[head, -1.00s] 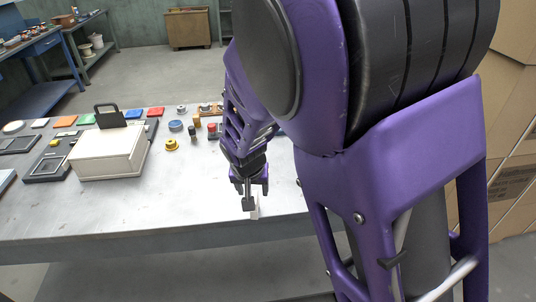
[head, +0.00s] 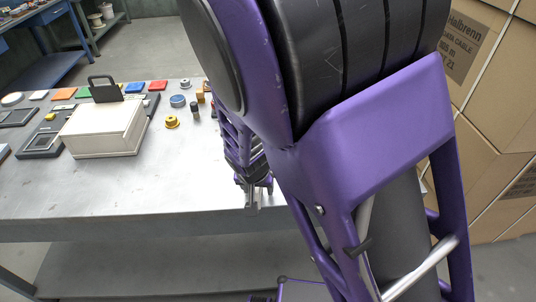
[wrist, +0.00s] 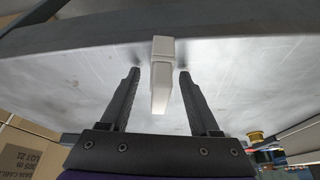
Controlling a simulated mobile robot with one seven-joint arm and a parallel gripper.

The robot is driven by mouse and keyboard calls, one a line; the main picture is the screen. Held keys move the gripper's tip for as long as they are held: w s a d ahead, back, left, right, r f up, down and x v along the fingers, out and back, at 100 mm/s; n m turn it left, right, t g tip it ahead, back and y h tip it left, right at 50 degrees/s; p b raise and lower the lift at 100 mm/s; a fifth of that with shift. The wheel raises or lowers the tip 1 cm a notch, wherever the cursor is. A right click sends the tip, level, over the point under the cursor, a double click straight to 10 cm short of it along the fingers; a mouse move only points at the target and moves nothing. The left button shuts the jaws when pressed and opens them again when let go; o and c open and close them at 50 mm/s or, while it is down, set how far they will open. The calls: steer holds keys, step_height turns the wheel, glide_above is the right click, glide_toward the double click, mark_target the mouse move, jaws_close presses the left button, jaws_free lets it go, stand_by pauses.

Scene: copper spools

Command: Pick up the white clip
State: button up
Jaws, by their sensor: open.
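The white clip (wrist: 160,92) shows in the wrist view as a pale, narrow, upright piece at the edge of the grey metal table (wrist: 235,75). My gripper (wrist: 160,74) is open, with one dark finger on each side of the clip and a visible gap on both sides. The fingers do not appear to touch it. In the head view my gripper (head: 253,196) hangs at the table's front edge, below my purple arm. There the clip is too small and too covered by the gripper to make out clearly.
A cream box (head: 103,130) stands on the table at the left, with a yellow spool (head: 172,122) and a blue round piece (head: 178,101) to its right. Cardboard boxes (head: 497,120) are stacked at the right. The table between cream box and gripper is clear.

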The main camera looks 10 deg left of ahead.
steer(key=shift+s, duration=0.1)
jaws_close()
stand_by(0.4)
